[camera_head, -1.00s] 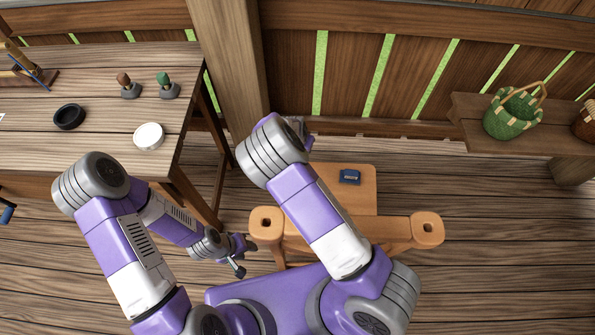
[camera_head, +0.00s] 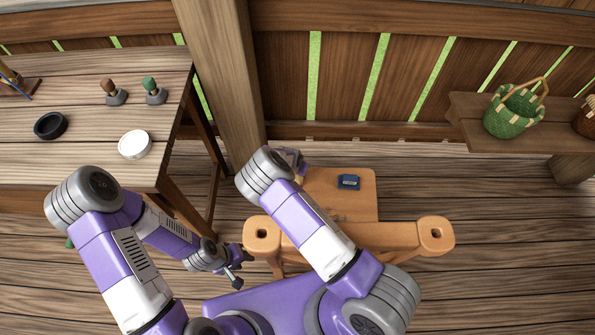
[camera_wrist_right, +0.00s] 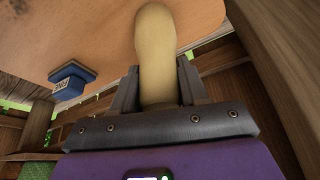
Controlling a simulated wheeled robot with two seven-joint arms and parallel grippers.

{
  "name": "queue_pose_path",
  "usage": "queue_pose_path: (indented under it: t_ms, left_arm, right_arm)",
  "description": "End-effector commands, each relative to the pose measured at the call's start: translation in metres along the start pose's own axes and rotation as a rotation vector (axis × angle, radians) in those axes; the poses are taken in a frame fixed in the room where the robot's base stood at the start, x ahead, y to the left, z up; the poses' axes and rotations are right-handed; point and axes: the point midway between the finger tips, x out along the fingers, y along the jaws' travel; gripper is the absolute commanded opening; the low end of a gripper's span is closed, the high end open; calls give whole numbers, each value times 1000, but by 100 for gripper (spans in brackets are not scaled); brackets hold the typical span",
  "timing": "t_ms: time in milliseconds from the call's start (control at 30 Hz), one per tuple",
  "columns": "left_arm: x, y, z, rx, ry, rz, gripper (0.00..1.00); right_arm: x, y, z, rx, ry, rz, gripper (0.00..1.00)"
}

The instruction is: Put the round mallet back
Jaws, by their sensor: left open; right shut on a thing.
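My right gripper (camera_wrist_right: 158,88) is shut on a pale, rounded wooden piece (camera_wrist_right: 157,40) that stands up between its fingers in the right wrist view. It looks like part of the round mallet, but I cannot tell whether it is the handle or the head. In the head view the right gripper (camera_head: 292,158) is at the far left edge of an orange-brown wooden bench (camera_head: 335,190), mostly hidden by my own arm. My left gripper (camera_head: 238,262) is open and low, left of the bench, with nothing visibly in it.
A small blue block (camera_head: 348,182) lies on the bench top, also in the wrist view (camera_wrist_right: 70,82). A shelf (camera_head: 470,112) at right holds a green basket (camera_head: 512,113).

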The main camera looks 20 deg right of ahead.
Motion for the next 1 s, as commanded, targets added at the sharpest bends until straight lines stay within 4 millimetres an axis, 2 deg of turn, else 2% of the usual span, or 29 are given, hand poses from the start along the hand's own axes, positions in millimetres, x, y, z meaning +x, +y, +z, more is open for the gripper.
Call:
queue_pose_path:
  t_ms: [400,433,567,867,1000]
  left_arm:
    - [6,-2,0,0,0,0,43]
    - [4,-2,0,0,0,0,43]
    - [4,-2,0,0,0,0,43]
    - [3,-1,0,0,0,0,43]
    - [-3,1,0,0,0,0,43]
  right_arm:
    - [7,0,2,1,2,-1,0]
    - [6,0,2,1,1,0,48]
    - [6,0,2,0,0,0,68]
    - [5,0,2,0,0,0,69]
    - [-6,-1,0,-1,1,-2,69]
